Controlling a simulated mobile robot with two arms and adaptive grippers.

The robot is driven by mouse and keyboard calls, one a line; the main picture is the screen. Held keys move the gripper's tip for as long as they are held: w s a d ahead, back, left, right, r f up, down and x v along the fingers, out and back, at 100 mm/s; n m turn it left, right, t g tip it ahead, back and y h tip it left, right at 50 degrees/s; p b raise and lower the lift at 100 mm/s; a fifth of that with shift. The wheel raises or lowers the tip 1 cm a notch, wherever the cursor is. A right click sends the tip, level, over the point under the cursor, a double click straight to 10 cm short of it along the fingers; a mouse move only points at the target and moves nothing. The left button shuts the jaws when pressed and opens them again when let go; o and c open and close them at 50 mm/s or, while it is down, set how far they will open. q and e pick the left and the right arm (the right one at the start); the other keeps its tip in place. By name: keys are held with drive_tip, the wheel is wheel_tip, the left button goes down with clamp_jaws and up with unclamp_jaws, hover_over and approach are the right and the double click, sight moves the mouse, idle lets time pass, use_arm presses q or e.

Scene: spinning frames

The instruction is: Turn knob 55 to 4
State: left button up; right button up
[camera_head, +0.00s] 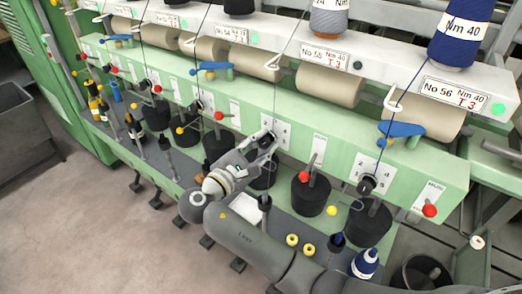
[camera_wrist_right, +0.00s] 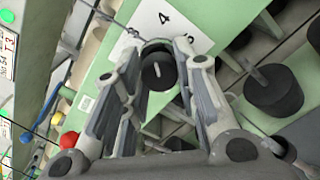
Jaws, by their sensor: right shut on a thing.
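Knob 55 is a black round knob with a pale mark (camera_wrist_right: 157,72) in the right wrist view, on a white dial plate (camera_wrist_right: 158,20) where a 4 shows. Which number the mark points to is not clear. In the head view this dial plate (camera_head: 283,128) sits on the green rail below the "No 55" label (camera_head: 325,58). My right gripper (camera_head: 266,141) reaches up to the plate and hides most of the knob. In the right wrist view its two fingers (camera_wrist_right: 158,62) stand on both sides of the knob, shut on it. My left gripper is not in view.
Another dial plate with a black knob (camera_head: 367,185) is to the right, under the "No 56" label (camera_head: 455,92). Red ball levers (camera_head: 304,177) and black cylinders (camera_head: 313,197) stand close to my right arm. Yarn threads run down past the rail. The floor at lower left is clear.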

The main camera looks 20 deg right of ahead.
drive_tip(key=shift+f+m+b, duration=0.1)
drive_tip(key=shift+m+b, duration=1.2)
drive_tip(key=shift+m, duration=0.4)
drive_tip(key=o, duration=1)
drive_tip(key=shift+o, duration=0.2)
